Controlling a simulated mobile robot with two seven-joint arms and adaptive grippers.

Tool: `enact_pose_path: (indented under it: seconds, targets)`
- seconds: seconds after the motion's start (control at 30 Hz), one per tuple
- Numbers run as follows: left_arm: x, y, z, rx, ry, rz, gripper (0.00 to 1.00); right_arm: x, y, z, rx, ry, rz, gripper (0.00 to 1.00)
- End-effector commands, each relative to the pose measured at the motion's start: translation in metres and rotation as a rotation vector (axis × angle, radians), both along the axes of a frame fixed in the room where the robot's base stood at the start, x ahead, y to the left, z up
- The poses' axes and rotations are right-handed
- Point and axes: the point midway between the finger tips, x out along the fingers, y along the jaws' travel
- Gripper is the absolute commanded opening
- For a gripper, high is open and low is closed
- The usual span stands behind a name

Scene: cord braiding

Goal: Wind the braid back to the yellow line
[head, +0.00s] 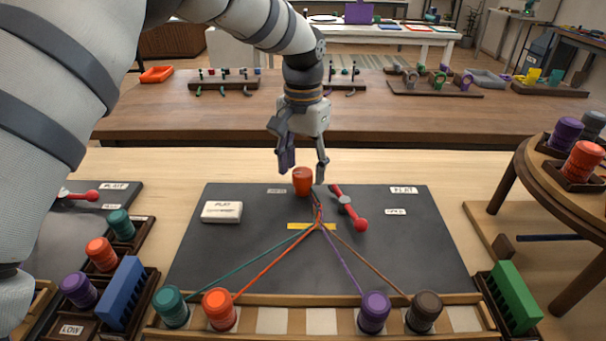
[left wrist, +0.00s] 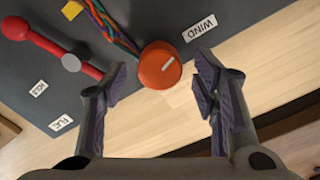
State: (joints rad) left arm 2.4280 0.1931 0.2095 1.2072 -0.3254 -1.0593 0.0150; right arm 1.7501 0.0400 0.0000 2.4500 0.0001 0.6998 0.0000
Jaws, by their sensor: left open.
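My left gripper (head: 303,160) is open, pointing down around the orange winding knob (head: 302,181) at the back edge of the dark board (head: 240,250). A braid (head: 318,207) runs from the knob to the yellow line (head: 311,226). Teal, orange, purple and brown cords fan out from there to a teal bobbin (head: 171,306), an orange bobbin (head: 219,309), a purple bobbin (head: 374,312) and a brown bobbin (head: 425,311). My right gripper is not in view.
A red-ended lever (head: 348,208) lies right of the braid. A white labelled block (head: 222,212) sits on the board's left. A blue block (head: 121,293) and green block (head: 514,297) flank the front rack. A round side table (head: 560,190) with bobbins stands at the right.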

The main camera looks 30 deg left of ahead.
Motion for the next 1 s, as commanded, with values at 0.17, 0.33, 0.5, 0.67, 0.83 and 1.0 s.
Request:
enact_pose_path:
  seconds: [0.17, 0.33, 0.5, 0.67, 0.83, 1.0]
  targets:
    - [0.001, 0.000, 0.052, 0.001, -0.006, -0.001, 0.54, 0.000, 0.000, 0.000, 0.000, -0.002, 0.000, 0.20]
    - [0.001, 0.000, 0.084, 0.002, -0.002, -0.001, 0.54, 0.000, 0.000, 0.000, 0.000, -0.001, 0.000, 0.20]
    - [0.000, 0.000, 0.095, 0.000, -0.001, -0.002, 0.54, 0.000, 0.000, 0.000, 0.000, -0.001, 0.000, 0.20]
    - [0.000, 0.000, 0.095, 0.000, 0.000, -0.002, 0.54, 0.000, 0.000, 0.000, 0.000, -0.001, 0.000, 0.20]
    - [0.000, 0.000, 0.095, 0.001, 0.000, -0.002, 0.54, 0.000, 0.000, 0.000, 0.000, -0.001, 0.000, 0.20]
    - [0.000, 0.000, 0.095, 0.001, 0.000, -0.002, 0.54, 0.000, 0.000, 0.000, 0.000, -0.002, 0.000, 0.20]
